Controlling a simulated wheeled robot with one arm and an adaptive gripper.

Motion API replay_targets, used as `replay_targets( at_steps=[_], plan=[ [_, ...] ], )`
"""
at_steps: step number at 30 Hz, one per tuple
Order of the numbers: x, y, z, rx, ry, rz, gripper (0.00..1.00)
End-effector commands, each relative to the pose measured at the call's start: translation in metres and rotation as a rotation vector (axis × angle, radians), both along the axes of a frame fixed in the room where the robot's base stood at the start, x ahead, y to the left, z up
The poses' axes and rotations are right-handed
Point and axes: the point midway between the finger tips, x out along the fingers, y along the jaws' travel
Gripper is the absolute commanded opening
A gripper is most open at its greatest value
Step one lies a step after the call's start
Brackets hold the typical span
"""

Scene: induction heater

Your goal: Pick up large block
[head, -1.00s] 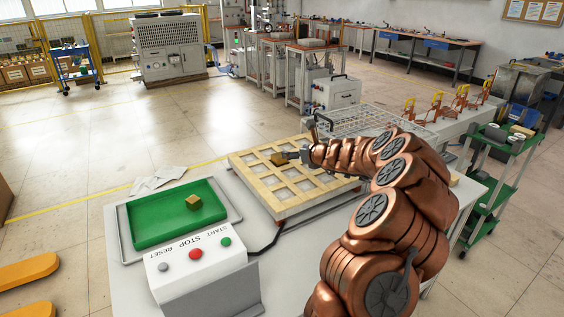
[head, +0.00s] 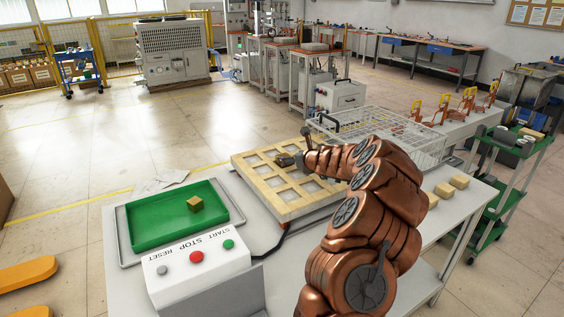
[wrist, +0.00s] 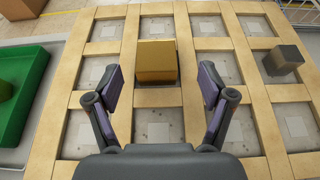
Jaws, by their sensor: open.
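A large gold-brown block (wrist: 157,62) sits in a cell of the wooden grid (wrist: 153,98) in the wrist view. My gripper (wrist: 160,88) is open and empty; its two fingers point toward the block, one on each side of the picture, with the block centred ahead of them. A smaller dark grey block (wrist: 283,59) sits in the grid to the right. In the head view my gripper (head: 296,160) is over the middle of the grid (head: 262,184) and largely hides the block there.
A green tray (head: 160,232) holding a small gold block (head: 194,204) is at the left, behind the button box (head: 205,262). A wire rack (head: 395,135) stands behind my arm. Several tan blocks (head: 460,181) lie on the table's right side.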

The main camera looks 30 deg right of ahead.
Motion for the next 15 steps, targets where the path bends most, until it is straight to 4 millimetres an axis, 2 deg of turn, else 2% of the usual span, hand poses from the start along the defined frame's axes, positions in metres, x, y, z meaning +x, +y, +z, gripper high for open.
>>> replay_targets(
  at_steps=[6, 15],
  plan=[
    [0.023, 0.003, -0.011, 0.000, 0.005, 0.002, 0.81],
    [0.038, 0.003, -0.015, 0.000, 0.002, 0.002, 0.81]
  ],
)
